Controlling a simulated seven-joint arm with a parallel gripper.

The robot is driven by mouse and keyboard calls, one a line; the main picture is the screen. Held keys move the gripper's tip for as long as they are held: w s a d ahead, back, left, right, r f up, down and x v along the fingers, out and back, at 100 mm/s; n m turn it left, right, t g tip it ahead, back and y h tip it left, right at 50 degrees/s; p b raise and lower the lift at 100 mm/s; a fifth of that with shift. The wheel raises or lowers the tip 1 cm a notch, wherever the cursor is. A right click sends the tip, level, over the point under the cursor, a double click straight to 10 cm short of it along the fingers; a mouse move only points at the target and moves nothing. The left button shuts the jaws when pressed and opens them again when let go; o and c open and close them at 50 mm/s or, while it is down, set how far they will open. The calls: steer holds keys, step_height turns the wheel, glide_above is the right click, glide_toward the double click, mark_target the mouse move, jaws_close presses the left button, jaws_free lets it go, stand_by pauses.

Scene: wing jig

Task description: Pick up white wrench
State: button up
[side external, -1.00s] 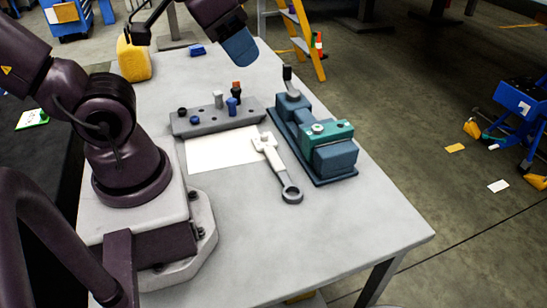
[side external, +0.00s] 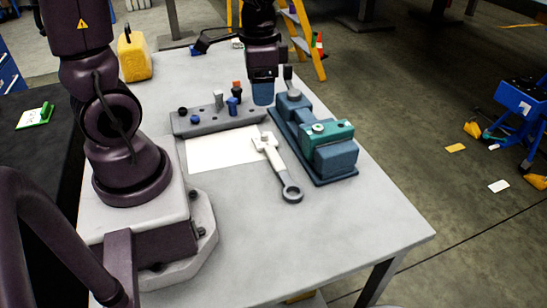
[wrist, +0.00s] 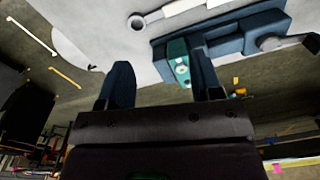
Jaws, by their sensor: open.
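The white wrench (side external: 278,167) lies on the grey table with its grey ring end toward the front and its head on the edge of a white sheet. In the wrist view its ring end and part of the white handle (wrist: 172,10) show at the top. My gripper (side external: 263,97) is above the table behind the wrench, near the back of the blue vise, and apart from the wrench. In the wrist view its two dark fingers (wrist: 160,82) are spread with nothing held between them.
A blue and green vise (side external: 333,155) stands just right of the wrench. A grey peg block (side external: 205,121) with several pegs is behind the white sheet (side external: 212,152). A yellow can (side external: 135,58) stands at the back left. The front of the table (side external: 330,225) is clear.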

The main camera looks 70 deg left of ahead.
mark_target(274, 154)
steer(key=w+a+f+m, duration=0.25)
steer(key=f+m, duration=0.25)
steer(key=m, duration=0.3)
steer(key=w+a+f+m, duration=0.2)
steer(key=a+f+m, duration=0.1)
steer(key=f+m, duration=0.3)
steer(key=shift+m, duration=0.8)
step_height(274, 154, down, 12)
jaws_close()
steer(key=shift+r, duration=0.15)
